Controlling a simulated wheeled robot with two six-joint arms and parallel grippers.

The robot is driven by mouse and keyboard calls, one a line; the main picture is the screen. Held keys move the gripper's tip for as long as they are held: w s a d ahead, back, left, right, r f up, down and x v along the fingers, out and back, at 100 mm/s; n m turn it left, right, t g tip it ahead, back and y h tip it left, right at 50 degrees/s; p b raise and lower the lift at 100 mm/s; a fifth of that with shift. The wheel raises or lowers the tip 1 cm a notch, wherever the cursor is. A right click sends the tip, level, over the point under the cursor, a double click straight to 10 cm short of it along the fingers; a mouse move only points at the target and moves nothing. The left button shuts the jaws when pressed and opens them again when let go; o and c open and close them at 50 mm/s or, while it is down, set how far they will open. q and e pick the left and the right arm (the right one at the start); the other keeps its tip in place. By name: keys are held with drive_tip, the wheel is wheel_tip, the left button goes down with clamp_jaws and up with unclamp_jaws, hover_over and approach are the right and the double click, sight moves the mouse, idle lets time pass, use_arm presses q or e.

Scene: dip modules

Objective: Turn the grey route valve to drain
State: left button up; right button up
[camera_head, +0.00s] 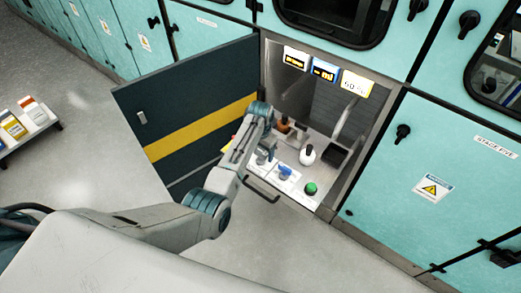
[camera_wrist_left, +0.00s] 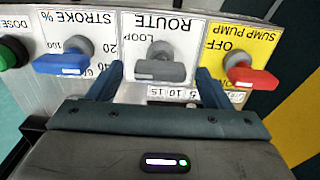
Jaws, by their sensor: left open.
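The grey route valve (camera_wrist_left: 160,68) shows in the left wrist view on a white panel marked ROUTE, which appears upside down. Its bar handle lies crosswise in that view, and LOOP is legible beside the knob. My left gripper (camera_wrist_left: 160,74) is open, with one finger on either side of the handle and a visible gap at each end. In the head view my left gripper (camera_head: 263,156) is over the control panel at the open cabinet, and the arm hides the valve there. The DRAIN mark is not legible. My right gripper is out of view.
A blue STROKE % knob (camera_wrist_left: 65,60) and a red SUMP PUMP knob (camera_wrist_left: 250,74) flank the valve closely. A green button (camera_head: 311,188) is on the same panel. A white bottle (camera_head: 307,154) stands behind. The dark cabinet door (camera_head: 190,115) stands open at left.

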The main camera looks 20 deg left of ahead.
use_arm(q)
drive_tip(key=c, duration=1)
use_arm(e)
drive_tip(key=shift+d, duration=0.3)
